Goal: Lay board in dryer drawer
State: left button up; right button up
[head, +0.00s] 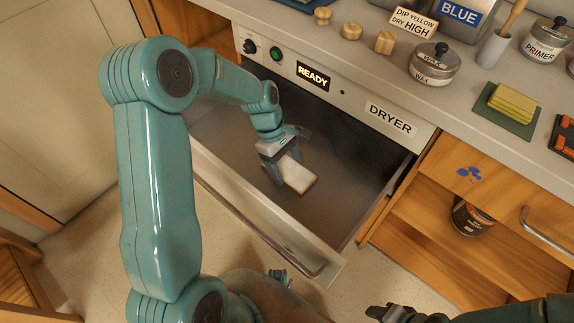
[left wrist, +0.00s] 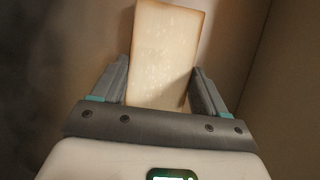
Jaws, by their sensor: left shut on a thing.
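The board (head: 299,175) is a small pale rectangle with brownish edges. My left gripper (head: 284,168) is shut on it, inside the open dryer drawer (head: 262,236). In the left wrist view the board (left wrist: 163,50) stands out between the two grey fingers (left wrist: 160,88). I cannot tell whether the board touches the drawer floor. The dryer (head: 340,85) has a lit READY display, a green knob and a DRYER label. My right gripper (head: 392,313) shows only partly at the bottom edge, apart from the drawer, and its fingertips are unclear.
The counter above holds wooden knobs (head: 351,31), a wax tin (head: 434,64), a blue-labelled can (head: 459,14), a primer tin (head: 547,42) and a yellow sponge (head: 511,103). An open wooden shelf (head: 440,250) with a dark tin (head: 470,218) is right of the drawer. The drawer floor around the board looks clear.

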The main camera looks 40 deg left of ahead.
pick_arm(q)
jog(key=o, duration=1.1)
jog(key=shift+f, duration=0.1)
jog(key=p+v, duration=0.3)
jog(key=v, duration=0.9)
jog(key=shift+r, duration=0.25)
